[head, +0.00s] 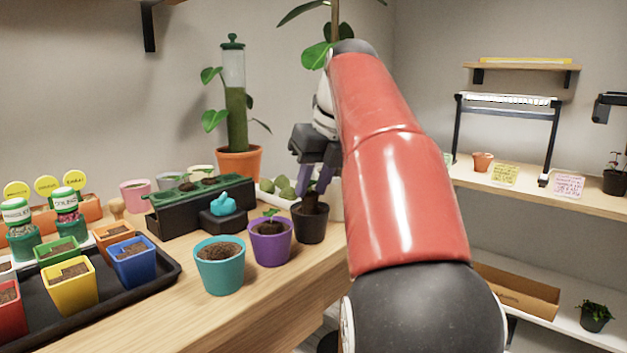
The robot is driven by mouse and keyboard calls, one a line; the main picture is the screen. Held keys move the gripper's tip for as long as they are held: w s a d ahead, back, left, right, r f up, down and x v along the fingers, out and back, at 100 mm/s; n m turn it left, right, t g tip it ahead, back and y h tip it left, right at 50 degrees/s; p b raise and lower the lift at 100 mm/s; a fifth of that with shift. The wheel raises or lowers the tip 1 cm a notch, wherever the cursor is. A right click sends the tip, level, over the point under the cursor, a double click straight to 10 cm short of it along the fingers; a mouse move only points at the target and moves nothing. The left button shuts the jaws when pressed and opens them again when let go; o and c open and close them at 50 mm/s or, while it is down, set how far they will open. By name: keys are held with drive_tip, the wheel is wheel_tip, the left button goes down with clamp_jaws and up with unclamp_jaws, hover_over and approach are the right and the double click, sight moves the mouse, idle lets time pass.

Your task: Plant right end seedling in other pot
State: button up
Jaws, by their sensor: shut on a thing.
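My gripper (315,190) points down over a black pot (311,228) at the right of the pot row. Its fingers are shut on a brown soil plug (312,203), at or just inside the pot's mouth; I cannot tell whether it touches the soil. Any leaves of the held seedling are hidden by the gripper. A purple pot (270,246) with a small green seedling (271,213) stands just left of it. A teal pot (220,273) left of that shows only soil.
A cyan figure (223,203) on a black block stands behind the pots. A black tray (160,285) with coloured square pots is at left. A tall plant in a terracotta pot (240,165) stands behind. The front table edge is clear.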

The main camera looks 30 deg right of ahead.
sight(314, 193)
drive_tip(key=shift+f+b, duration=0.45)
drive_tip(key=shift+f, duration=0.4)
drive_tip(key=o, duration=1.4)
drive_tip(key=shift+r+p, duration=1.1)
drive_tip(key=shift+r, duration=2.45)
